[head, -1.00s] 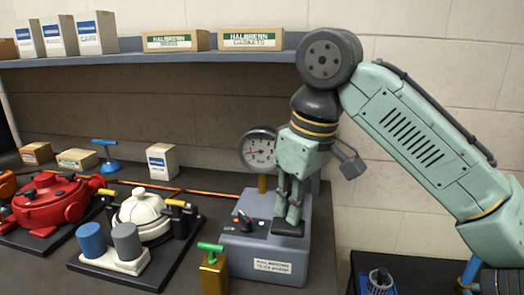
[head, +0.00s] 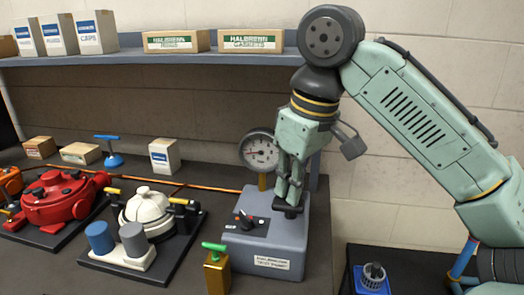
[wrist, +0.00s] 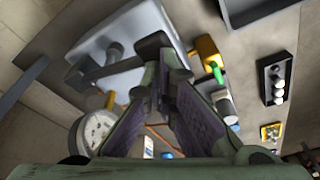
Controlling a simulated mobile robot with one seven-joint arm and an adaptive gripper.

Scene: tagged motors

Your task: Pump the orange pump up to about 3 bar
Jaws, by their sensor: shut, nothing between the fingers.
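An orange pump (head: 10,182) shows at the left edge of the head view, mostly cut off. A grey test stand (head: 272,262) carries a round white gauge (head: 262,152); its needle points left, and I cannot read the value. A black lever end (head: 289,209) sits above the stand's right side, at my fingertips. My gripper (head: 288,200) is shut and empty, pointing down there. In the wrist view, the fingers (wrist: 168,60) reach the black lever (wrist: 105,70); whether they touch is unclear. A dial knob (head: 246,220) with red sits on the stand's top.
A red motor (head: 62,200) and a white motor (head: 147,212) stand left of the stand. A green-handled brass item (head: 216,272) stands in front. An orange line (head: 205,188) runs behind the motors. A shelf with boxes (head: 250,40) hangs behind; a blue crate (head: 372,280) is right.

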